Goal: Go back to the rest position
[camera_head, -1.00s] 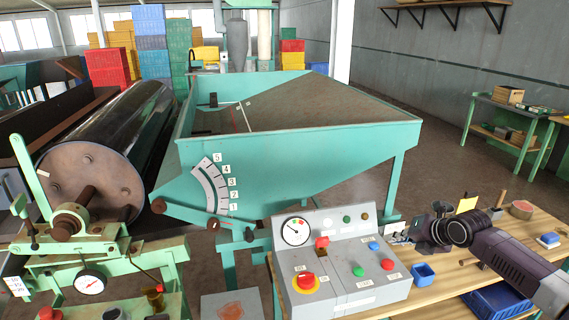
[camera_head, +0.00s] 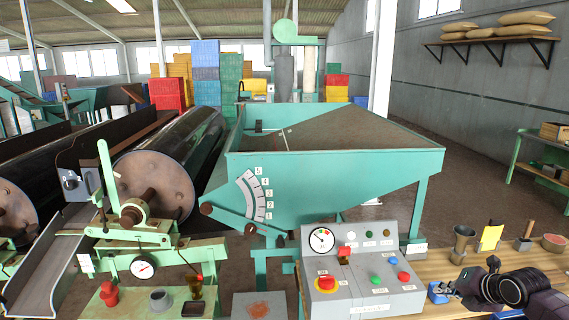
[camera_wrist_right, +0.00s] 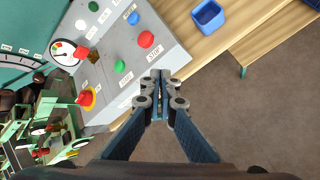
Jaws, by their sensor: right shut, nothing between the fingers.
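My right gripper (camera_head: 447,292) is at the lower right of the head view, just right of the grey control panel (camera_head: 365,300) and over the wooden bench. In the right wrist view its fingers (camera_wrist_right: 160,90) are shut together and hold nothing. They point toward the bench edge beside the panel, with the floor below. The panel carries a dial, a red knob on a yellow ring, and green, red, blue and white buttons. My left gripper does not show in either view.
The wooden bench (camera_head: 428,272) holds a funnel-like cup (camera_head: 463,240), a yellow card (camera_head: 491,237) and a red-topped bowl (camera_head: 553,243). A blue bin (camera_wrist_right: 208,15) is near the panel. The green hopper (camera_head: 300,175) and dark drum (camera_head: 190,150) stand behind.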

